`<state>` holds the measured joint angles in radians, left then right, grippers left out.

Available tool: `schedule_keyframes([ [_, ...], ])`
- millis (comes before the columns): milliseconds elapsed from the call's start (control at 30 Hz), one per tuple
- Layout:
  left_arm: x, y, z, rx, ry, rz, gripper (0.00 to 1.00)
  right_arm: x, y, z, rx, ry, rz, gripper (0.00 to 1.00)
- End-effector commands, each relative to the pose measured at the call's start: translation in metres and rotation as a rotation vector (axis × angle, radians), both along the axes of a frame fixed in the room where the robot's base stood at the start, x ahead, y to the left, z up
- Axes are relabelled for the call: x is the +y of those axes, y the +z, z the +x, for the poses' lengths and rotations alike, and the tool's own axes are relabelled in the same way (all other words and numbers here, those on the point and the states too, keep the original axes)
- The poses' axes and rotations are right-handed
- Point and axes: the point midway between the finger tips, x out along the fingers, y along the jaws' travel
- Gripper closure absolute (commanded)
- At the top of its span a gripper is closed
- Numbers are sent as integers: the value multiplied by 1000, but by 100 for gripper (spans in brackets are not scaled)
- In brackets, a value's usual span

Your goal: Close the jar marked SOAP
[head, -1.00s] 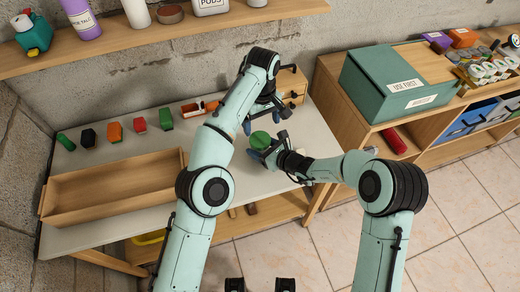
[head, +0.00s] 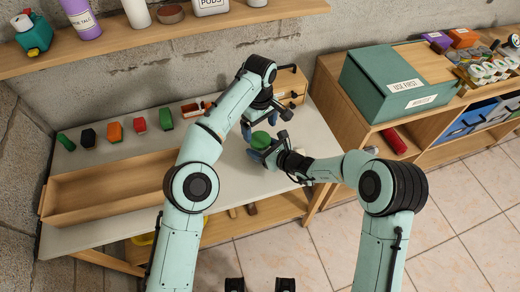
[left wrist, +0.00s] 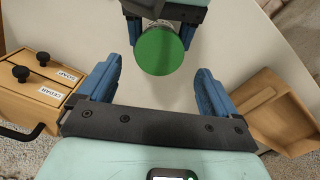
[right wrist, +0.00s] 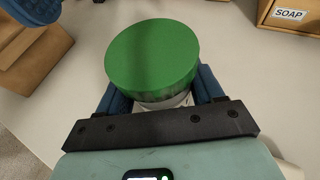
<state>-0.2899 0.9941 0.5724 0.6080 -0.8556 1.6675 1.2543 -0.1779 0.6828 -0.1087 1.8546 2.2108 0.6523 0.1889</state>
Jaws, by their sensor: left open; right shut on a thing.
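A jar with a round green lid (head: 260,139) stands at the right part of the grey table. In the right wrist view the green lid (right wrist: 152,55) sits on top of a pale jar body (right wrist: 165,102); how tightly it sits I cannot tell. My right gripper (head: 263,151) is shut on the jar's body below the lid. My left gripper (head: 260,121) is open and empty, just behind the jar and apart from it. In the left wrist view the lid (left wrist: 159,50) lies beyond the open left fingers (left wrist: 157,82).
A small wooden drawer box (left wrist: 35,85) stands behind, with a label reading SOAP (right wrist: 290,14). A long wooden tray (head: 110,187) lies at the left. Several small coloured objects (head: 139,125) line the table's back. A shelf (head: 160,42) hangs above.

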Motion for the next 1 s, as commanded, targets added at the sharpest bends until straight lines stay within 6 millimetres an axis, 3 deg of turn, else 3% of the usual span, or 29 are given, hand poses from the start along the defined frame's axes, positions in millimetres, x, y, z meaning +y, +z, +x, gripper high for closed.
schedule_keyframes([
  [100, 1, -23, 0, 5, -1, 3, 8, 0, 0, 0, -1, 0, 1, 100],
  [300, 1, -44, 0, 2, 1, 1, 8, 0, 0, 0, -1, 0, 1, 100],
  [700, 0, -50, 0, 1, 1, 0, 8, 0, 0, 0, -1, 0, 1, 100],
  [733, 0, -50, 0, 1, 1, 0, 14, 0, 0, 0, -1, 0, 1, 100],
  [900, 0, -50, 0, 1, 1, 0, 65, 0, 0, 0, -1, -1, 0, 100],
  [1000, 0, -50, 0, 2, -7, 1, 65, 0, 0, 0, -1, -1, 0, 100],
])
